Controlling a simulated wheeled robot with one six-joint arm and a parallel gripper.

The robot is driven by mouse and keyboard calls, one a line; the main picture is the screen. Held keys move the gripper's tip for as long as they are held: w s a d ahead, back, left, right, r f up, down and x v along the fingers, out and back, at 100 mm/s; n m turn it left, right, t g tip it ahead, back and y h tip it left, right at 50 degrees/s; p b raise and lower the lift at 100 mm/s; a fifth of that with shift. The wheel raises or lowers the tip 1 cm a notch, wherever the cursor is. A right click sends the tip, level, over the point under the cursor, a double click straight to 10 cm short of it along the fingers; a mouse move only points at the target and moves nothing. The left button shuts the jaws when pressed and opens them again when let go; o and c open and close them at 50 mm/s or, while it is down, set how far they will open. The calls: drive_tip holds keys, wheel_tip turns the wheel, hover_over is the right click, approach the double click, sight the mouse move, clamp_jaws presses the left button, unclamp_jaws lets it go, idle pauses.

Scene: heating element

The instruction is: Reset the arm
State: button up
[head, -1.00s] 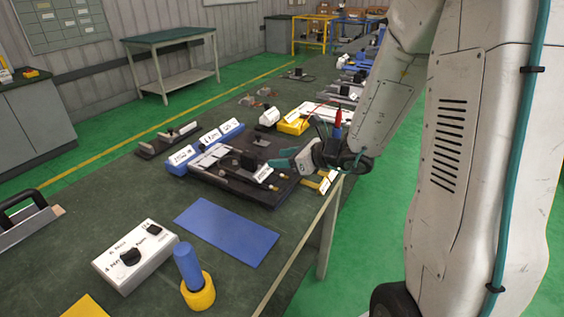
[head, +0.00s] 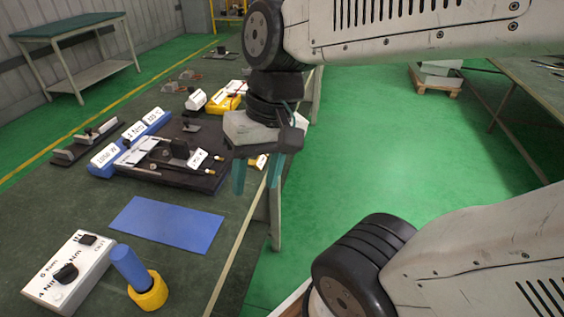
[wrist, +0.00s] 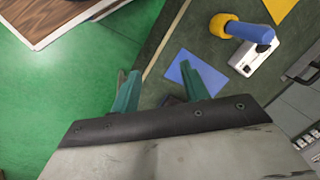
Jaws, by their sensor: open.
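My gripper (head: 257,175) hangs at the table's right edge in the head view, its two teal fingers pointing down. In the wrist view my gripper (wrist: 158,92) shows its fingers spread apart with nothing between them. The dark work table (head: 85,208) lies to its left. A black fixture board (head: 190,177) with blue labelled blocks (head: 133,142) sits on the table left of the gripper, and the gripper covers part of its right side.
A blue mat (head: 166,223), a white control box (head: 68,270) and a blue cylinder in a yellow ring (head: 147,290) are on the near table. Green floor (head: 390,140) is free to the right. Another table (head: 515,85) stands at far right.

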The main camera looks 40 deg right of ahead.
drive_tip(key=s+d+n+h, duration=0.1)
drive_tip(key=d, duration=0.1)
drive_tip(key=s+d+r+n+h, duration=0.1)
drive_tip(key=shift+s+d+r+t+h, duration=0.1)
drive_tip(key=shift+d+r+t+h, duration=0.05)
drive_tip(key=shift+d+t+h, duration=0.2)
